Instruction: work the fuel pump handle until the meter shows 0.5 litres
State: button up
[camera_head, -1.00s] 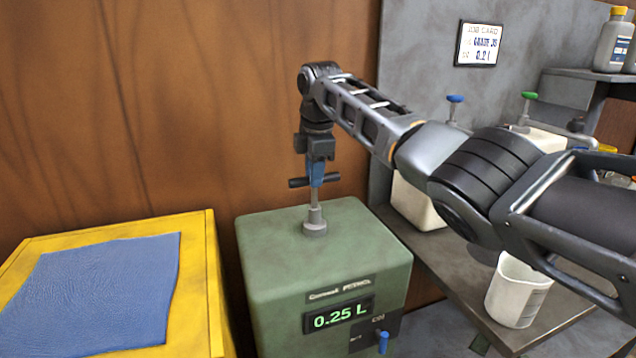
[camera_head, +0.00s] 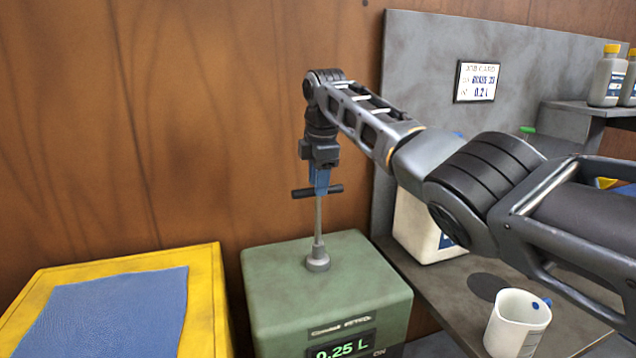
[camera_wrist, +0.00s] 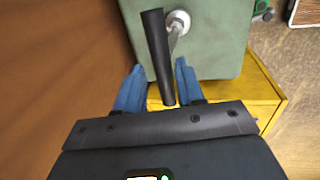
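The green fuel pump (camera_head: 290,280) stands at the bottom middle of the head view. Its meter (camera_head: 345,347), partly cut off by the frame edge, shows 0.25 L. A thin rod rises from the collar on its top to a dark crossbar, the pump handle (camera_head: 300,192). My gripper (camera_head: 319,182) is on the handle from above, with its blue fingers at the middle of the bar. In the wrist view the handle (camera_wrist: 155,45) runs between the two fingers (camera_wrist: 160,85), and the pump top (camera_wrist: 215,40) lies beyond.
A yellow box (camera_head: 212,300) with a blue cloth (camera_head: 110,315) is left of the pump. To the right, a grey bench (camera_head: 450,298) holds a white beaker (camera_head: 515,325) and a white canister (camera_head: 415,225). A job card (camera_head: 477,82) hangs on the grey panel behind.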

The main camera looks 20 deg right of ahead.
jog(key=shift+o, duration=0.8)
jog(key=shift+a+f, duration=0.1)
jog(key=shift+f, duration=0.1)
jog(key=b+v, duration=0.1)
jog(key=v, duration=0.7)
jog(key=shift+b, duration=0.35)
